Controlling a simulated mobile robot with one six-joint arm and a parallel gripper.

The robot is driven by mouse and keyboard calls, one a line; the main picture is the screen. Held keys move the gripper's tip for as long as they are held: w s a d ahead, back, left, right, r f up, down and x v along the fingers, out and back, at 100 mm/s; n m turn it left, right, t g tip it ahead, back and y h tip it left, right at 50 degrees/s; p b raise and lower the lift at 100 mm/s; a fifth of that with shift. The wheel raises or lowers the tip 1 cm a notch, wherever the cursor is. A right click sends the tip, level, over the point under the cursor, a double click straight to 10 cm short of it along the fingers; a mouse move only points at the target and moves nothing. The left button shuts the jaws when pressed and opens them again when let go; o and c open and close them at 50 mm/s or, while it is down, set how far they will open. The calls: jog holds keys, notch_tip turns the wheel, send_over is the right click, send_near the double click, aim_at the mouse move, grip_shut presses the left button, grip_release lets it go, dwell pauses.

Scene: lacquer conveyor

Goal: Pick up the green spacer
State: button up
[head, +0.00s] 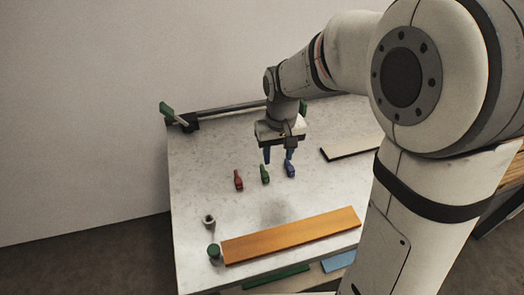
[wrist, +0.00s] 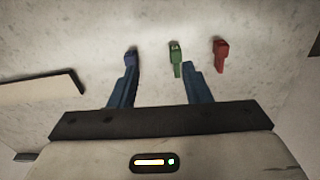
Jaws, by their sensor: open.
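One is a small green piece (head: 265,174) with a narrower end, lying between a red piece (head: 238,180) and a blue piece (head: 290,168). The other is a short green cylinder (head: 214,254) near the table's front left. I cannot tell which is the spacer. My gripper (head: 278,160) is open and empty above the table, close behind the row. In the wrist view, the green piece (wrist: 175,56) lies just beyond the right fingertip and the blue piece (wrist: 131,55) beyond the left; my gripper (wrist: 160,72) holds nothing.
An orange board (head: 290,235) lies along the front of the pale table (head: 195,165). A small grey ring-like part (head: 209,220) is behind the green cylinder. A pale dark-edged board (head: 350,147) lies at right. A rail with green-ended brackets (head: 180,118) runs along the back.

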aim_at(266, 176)
jog(key=shift+w+a+f, duration=0.4)
jog(key=shift+a+f, duration=0.15)
jog(key=shift+f, duration=0.05)
jog(key=shift+w+a+f, duration=0.4)
jog(key=shift+a+f, duration=0.15)
jog(key=shift+w+a+f+n, duration=0.15)
jog(key=shift+a+f+n, duration=0.1)
jog(key=shift+f+n, duration=0.05)
jog(key=shift+f, duration=0.3)
notch_tip(266, 176, down, 7)
jog(key=shift+a+f, duration=0.1)
jog(key=shift+a, duration=0.05)
jog(key=shift+s, duration=0.2)
grip_shut()
